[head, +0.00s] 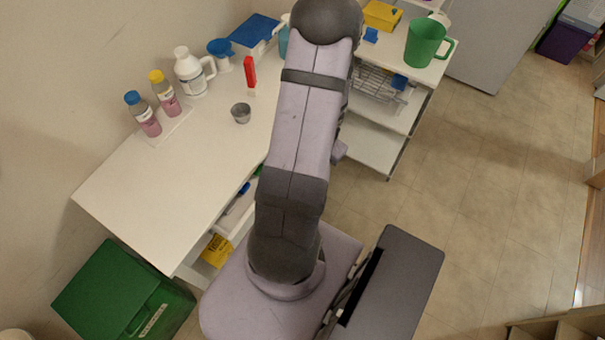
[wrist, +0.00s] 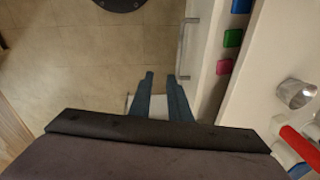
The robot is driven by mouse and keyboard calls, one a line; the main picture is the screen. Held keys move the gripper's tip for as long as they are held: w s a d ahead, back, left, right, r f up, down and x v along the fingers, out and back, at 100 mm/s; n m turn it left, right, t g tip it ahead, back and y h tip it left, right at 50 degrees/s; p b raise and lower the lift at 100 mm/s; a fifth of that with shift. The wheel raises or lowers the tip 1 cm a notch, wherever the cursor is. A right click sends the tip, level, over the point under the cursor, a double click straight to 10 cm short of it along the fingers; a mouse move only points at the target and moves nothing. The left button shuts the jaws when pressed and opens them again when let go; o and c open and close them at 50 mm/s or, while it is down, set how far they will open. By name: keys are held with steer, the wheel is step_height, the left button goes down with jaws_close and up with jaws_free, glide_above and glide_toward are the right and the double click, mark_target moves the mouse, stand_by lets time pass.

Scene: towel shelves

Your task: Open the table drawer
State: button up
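The white table (head: 150,190) stands against the wall at left in the head view. Its drawer shows partly pulled out, a narrow strip with a blue item inside (head: 238,198). In the wrist view the drawer front (wrist: 205,60) carries a pale bar handle (wrist: 186,48). Blue, green and pink items lie in the gap between front and tabletop. My gripper (wrist: 161,76) is open and empty, its two blue-grey fingers apart. The fingertips are just left of the handle's near end in the picture, not around it. In the head view my arm hides the gripper.
Bottles (head: 165,93), a metal cup (head: 241,113) and a red item (head: 249,72) stand on the tabletop. A green bin (head: 110,290) is at lower left. A white shelf unit (head: 372,150) with a green mug (head: 424,43) stands beyond my arm.

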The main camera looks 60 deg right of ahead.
step_height(320, 180, down, 15)
steer(key=s+m+g+h+b, duration=0.1)
steer(key=m+g+h+b, duration=0.2)
steer(key=m+h+b, duration=0.5)
steer(key=w+a+r+n+t+h+b, duration=0.1)
steer(key=w+a+r+t+h+b, duration=0.1)
steer(key=w+a+t+h, duration=0.3)
steer(key=shift+a+n+t+h+b, duration=0.3)
steer(key=shift+n+t+h+b, duration=0.15)
steer(key=shift+t, duration=0.45)
steer(key=shift+d, duration=0.1)
